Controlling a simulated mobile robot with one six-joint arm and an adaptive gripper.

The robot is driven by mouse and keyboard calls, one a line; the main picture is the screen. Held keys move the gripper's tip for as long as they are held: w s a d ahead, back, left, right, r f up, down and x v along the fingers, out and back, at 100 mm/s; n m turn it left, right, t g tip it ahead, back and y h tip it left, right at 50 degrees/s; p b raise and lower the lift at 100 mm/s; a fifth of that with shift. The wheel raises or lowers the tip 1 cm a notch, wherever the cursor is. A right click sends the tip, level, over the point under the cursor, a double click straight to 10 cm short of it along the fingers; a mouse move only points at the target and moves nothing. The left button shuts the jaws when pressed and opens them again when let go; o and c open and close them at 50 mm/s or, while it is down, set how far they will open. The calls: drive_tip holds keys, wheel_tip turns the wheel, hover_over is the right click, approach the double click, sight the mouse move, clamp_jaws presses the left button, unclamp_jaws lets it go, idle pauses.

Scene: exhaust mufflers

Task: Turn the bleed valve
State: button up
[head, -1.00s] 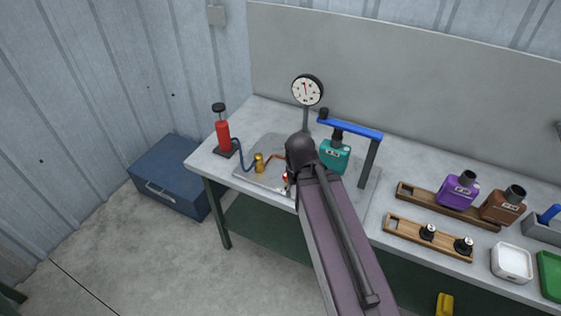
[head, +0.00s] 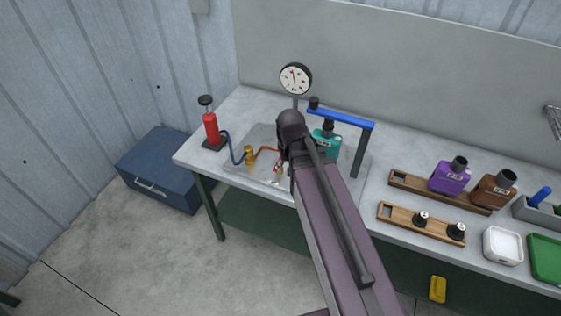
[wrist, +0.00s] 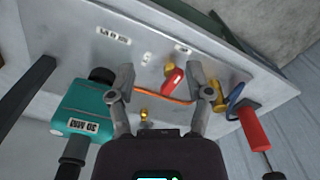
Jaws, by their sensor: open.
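The bleed valve, with a red handle (wrist: 172,79) on a brass body (wrist: 169,69), sits on the metal plate (wrist: 150,42) in the wrist view. In the head view a small bit of the red handle (head: 278,168) shows beside my arm. My gripper (wrist: 162,69) is open, and in the wrist view the valve appears between its fingertips, nearer the right one. I see no contact; the height gap is hard to judge. In the head view my arm hides the gripper.
A teal muffler (head: 326,144) stands under a blue-armed clamp (head: 343,119) close by. A dial gauge (head: 295,79), brass fitting (head: 249,155), copper pipe (wrist: 150,97) and red pump (head: 211,129) surround the valve. Wooden racks and trays lie to the right.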

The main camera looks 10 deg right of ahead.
drive_tip(key=w+r+m+p, duration=0.2)
drive_tip(key=w+m, duration=0.3)
drive_tip(key=w, duration=0.8)
drive_tip(key=shift+r+m, duration=0.15)
drive_tip(key=shift+m, duration=0.25)
wheel_tip(320, 180, down, 14)
drive_tip(key=b, duration=1.4)
drive_tip(key=shift+r, duration=0.1)
